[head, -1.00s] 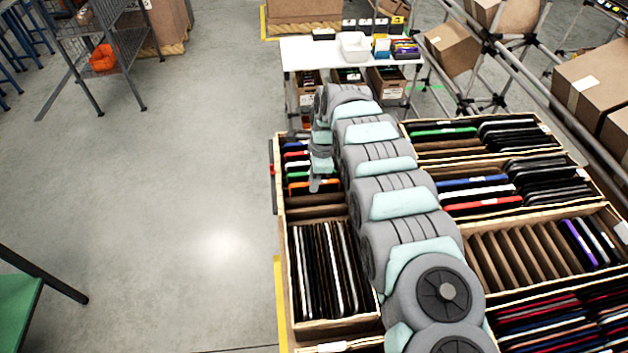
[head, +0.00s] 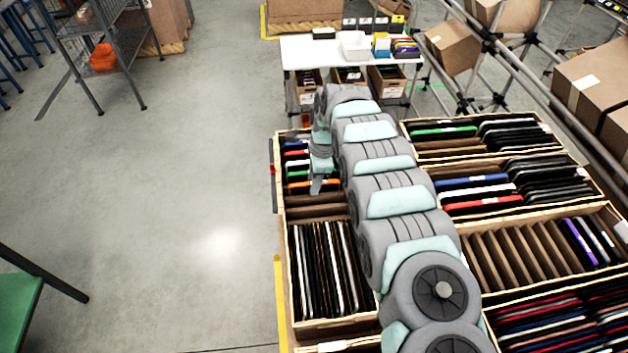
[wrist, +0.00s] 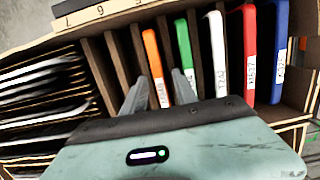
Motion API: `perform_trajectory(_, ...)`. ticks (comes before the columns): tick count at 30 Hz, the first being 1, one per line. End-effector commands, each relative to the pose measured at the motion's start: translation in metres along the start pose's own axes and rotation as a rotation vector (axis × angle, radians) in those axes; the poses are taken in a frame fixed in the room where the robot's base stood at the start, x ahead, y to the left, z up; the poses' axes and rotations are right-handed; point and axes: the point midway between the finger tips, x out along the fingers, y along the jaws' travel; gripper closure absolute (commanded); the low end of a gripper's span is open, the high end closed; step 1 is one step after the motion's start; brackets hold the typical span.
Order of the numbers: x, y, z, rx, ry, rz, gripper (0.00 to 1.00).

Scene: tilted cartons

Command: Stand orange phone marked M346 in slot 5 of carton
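The orange phone (wrist: 151,55) stands on edge in a slot of the carton (wrist: 300,85), in the wrist view. A white label on it is partly hidden by my gripper, and I cannot read it fully. My gripper (wrist: 159,77) is open, with one finger on each side of the phone and gaps between. In the head view the orange phone (head: 299,187) shows beside my gripper (head: 317,185) in the left carton. Upside-down slot numbers, among them 7 and 6, run along the carton's rim. I cannot tell which number marks the orange phone's slot.
Green (wrist: 184,45), white (wrist: 217,50), red (wrist: 250,50) and blue (wrist: 281,45) phones stand to the right of the orange one. Slots just left of it look empty. Dark, pale-edged items (wrist: 40,90) fill the section further left. Other cartons (head: 500,265) stand to the right.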

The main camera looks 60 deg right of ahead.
Motion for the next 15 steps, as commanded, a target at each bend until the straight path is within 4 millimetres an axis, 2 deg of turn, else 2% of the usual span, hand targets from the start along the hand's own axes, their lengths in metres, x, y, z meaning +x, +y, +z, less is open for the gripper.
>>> perform_trajectory(10,-0.0006,0.0,0.0,0.0,0.0,0.0,0.61)
perform_trajectory(15,-0.0074,-0.0008,-0.0002,-0.001,0.002,-0.001,0.61)
